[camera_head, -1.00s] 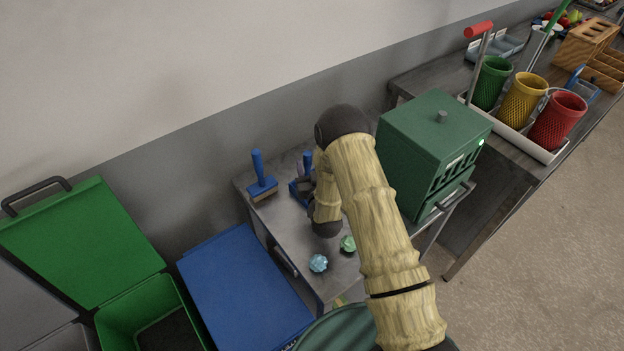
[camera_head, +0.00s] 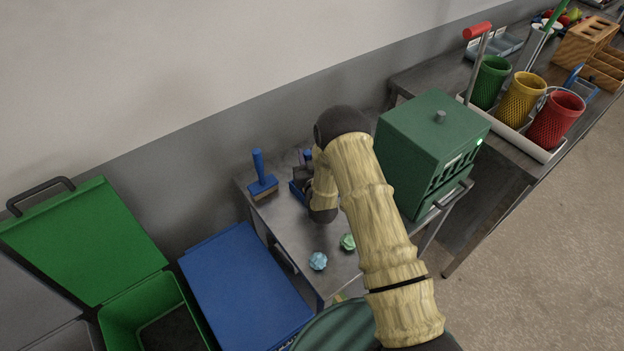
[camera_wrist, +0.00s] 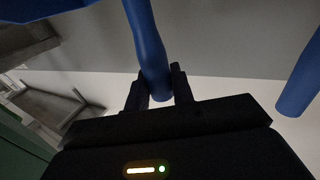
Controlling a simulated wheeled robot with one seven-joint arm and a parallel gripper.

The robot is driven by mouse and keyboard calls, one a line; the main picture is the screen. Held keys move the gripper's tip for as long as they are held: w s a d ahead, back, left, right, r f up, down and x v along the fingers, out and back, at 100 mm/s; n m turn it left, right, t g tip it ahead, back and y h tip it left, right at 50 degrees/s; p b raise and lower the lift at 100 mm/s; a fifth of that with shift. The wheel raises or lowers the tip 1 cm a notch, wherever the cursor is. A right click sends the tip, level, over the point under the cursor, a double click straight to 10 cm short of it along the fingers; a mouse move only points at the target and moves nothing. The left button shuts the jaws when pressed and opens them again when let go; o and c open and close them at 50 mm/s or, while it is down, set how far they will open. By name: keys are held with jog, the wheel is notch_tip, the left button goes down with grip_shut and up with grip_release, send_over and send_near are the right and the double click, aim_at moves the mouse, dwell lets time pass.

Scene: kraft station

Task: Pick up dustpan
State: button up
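The blue dustpan (camera_head: 297,190) is on the metal side table, mostly hidden behind my arm in the head view. In the wrist view its blue handle (camera_wrist: 148,45) comes down between the two fingers of my gripper (camera_wrist: 160,88). Both fingers appear to press against the handle's sides, with no clear gap. Part of a broad blue surface, likely the pan, shows at the top left of the wrist view. In the head view my gripper is largely hidden by my own wrist.
A blue-handled brush (camera_head: 262,185) stands left of the dustpan; a blue handle also shows at the wrist view's right. Two crumpled balls, blue (camera_head: 318,261) and green (camera_head: 348,242), lie nearer on the table. A green box (camera_head: 435,140) stands right, a blue bin (camera_head: 245,290) left.

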grip_shut()
notch_tip(320, 180, up, 10)
jog(key=shift+r+b, duration=0.1)
jog(key=shift+b, duration=0.95)
